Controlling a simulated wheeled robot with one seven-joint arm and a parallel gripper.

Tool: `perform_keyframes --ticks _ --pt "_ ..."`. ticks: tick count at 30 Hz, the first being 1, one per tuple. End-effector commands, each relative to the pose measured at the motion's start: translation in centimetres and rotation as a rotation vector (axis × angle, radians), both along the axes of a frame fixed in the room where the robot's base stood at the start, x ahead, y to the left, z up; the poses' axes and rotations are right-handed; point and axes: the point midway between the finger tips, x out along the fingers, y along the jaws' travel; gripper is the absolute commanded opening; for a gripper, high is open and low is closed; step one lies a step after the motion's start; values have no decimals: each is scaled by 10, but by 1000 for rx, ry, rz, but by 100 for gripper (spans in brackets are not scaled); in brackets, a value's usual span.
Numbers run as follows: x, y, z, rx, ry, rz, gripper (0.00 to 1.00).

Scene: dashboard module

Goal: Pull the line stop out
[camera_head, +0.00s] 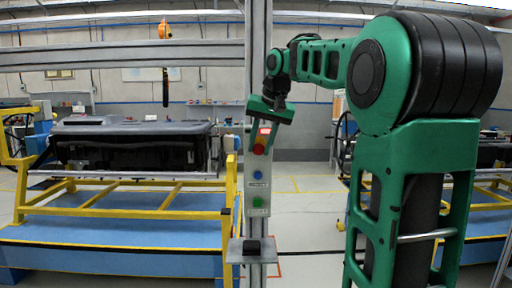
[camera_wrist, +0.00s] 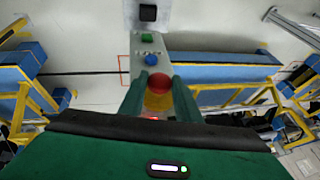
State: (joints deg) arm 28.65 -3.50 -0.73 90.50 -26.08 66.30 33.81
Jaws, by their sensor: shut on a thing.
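The line stop is a red button on a yellow base (camera_head: 260,147), at the top of a grey control box (camera_head: 258,175) on an upright post. In the wrist view the red button (camera_wrist: 158,83) shows between the two green fingers. My gripper (camera_head: 262,138) is in front of the top of the box, with one finger on each side of the button, and is shut on it. The fingers partly hide the button in both views. I cannot tell how far the button stands out.
A blue button (camera_head: 257,174) and a green button (camera_head: 257,201) sit below on the same box. A small shelf (camera_head: 252,250) with a black block is lower on the post (camera_head: 259,60). A dashboard (camera_head: 135,143) rests on a yellow frame (camera_head: 120,205) to the left.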

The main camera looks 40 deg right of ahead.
Motion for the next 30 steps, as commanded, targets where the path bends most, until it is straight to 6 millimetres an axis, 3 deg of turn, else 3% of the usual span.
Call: perform_keyframes --ticks 9,10,12,23,30 --pt "-4 5 1 0 1 7 0" --pt "-4 6 1 -1 1 6 37" --pt "-4 5 1 -1 0 6 49" --pt "-4 5 4 -1 -1 5 49" --pt "-5 19 36 -2 -3 24 49"
